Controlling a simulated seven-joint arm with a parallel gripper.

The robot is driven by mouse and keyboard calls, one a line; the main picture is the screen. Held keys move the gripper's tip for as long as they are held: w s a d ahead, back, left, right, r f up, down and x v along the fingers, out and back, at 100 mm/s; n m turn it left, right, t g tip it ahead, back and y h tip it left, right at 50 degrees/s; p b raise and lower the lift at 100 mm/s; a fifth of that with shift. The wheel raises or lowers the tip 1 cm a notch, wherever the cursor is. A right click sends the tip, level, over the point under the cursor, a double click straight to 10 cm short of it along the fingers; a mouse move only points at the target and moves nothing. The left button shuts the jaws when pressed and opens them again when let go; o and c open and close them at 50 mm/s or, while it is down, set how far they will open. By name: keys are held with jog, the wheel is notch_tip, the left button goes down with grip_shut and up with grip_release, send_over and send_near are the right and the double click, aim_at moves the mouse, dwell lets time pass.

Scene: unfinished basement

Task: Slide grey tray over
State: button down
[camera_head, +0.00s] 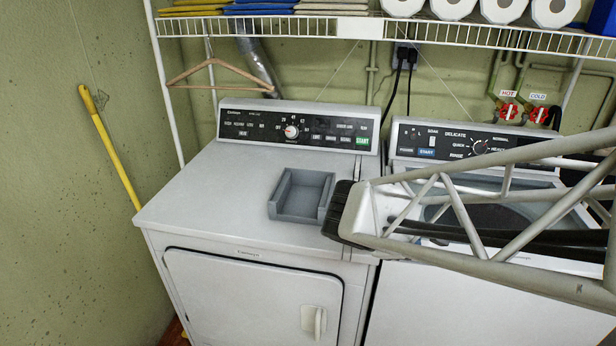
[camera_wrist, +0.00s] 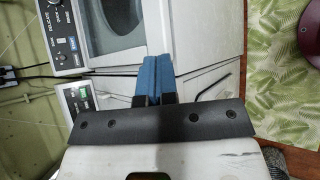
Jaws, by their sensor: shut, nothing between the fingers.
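The grey tray (camera_head: 287,214) is a shallow open box with raised walls and looks empty. It sits on top of the white dryer (camera_head: 215,185), right of its middle, in the head view. The dark end of my arm is close to the tray's right side there; I cannot tell whether they touch. My gripper (camera_wrist: 157,62) shows in the wrist view, its blue fingers shut together with nothing between them. Its fingers are hidden in the head view. I cannot make out the tray in the wrist view.
The white washer (camera_head: 440,285) stands right of the dryer, partly behind my arm. The dryer's control panel (camera_head: 297,128) rises behind the tray. A wire shelf (camera_head: 340,28) hangs above. The dryer top left of the tray is clear.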

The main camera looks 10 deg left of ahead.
aim_at(271, 206)
jog(key=w+a+f+n+t, duration=0.2)
jog(key=a+n, duration=0.1)
jog(key=a, duration=0.3)
jog(key=w+a+f+n+t+y, duration=0.1)
jog(key=w+a+n+t, duration=0.1)
jog(key=a+n+t, duration=0.3)
jog(key=w+a+f+n, duration=0.2)
jog(key=a, duration=0.4)
jog(key=s+a+f+n+t+y, duration=0.1)
jog(key=a+f+n+t+y, duration=0.1)
jog(key=a+n, duration=0.3)
jog(key=s+a+f+n+t+y, duration=0.2)
jog(key=a+f+n+t+y, duration=0.1)
jog(key=a, duration=0.9)
jog(key=shift+s+a+f+n+y, duration=0.2)
jog(key=shift+a+f+n+y, duration=0.2)
jog(key=shift+f+n+y, duration=0.5)
jog(key=shift+w+r, duration=0.1)
jog(key=shift+r, duration=0.1)
jog(key=w, duration=1.3)
jog(key=shift+w, duration=0.4)
jog(key=shift+w, duration=0.1)
